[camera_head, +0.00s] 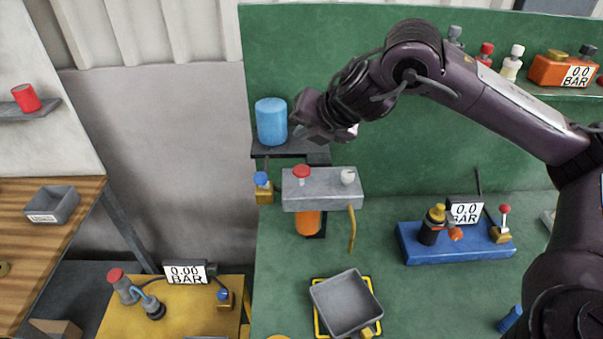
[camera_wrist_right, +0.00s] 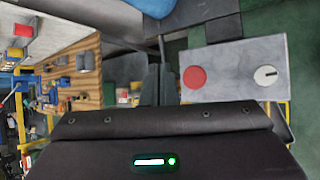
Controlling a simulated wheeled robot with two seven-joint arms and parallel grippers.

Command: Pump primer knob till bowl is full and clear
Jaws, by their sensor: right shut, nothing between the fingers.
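A grey filter head (camera_head: 322,191) is mounted on the green panel, with a red knob (camera_head: 301,172) and a white knob (camera_head: 348,176) on its top. An orange bowl (camera_head: 308,222) hangs beneath it; whether it is full or clear cannot be told. My right gripper (camera_head: 325,132) is above the head, shut and empty, apart from the red knob. In the right wrist view, the red knob (camera_wrist_right: 195,77) lies right of my shut fingers (camera_wrist_right: 158,84), and the white knob (camera_wrist_right: 265,75) is further right. My left gripper is out of view.
A blue canister (camera_head: 271,122) stands on a dark shelf left of my right gripper. A blue-handled brass valve (camera_head: 263,187) is below it. A grey tray (camera_head: 346,303) sits beneath the filter. A blue base with a gauge (camera_head: 465,213) stands to the right. Green surface between is clear.

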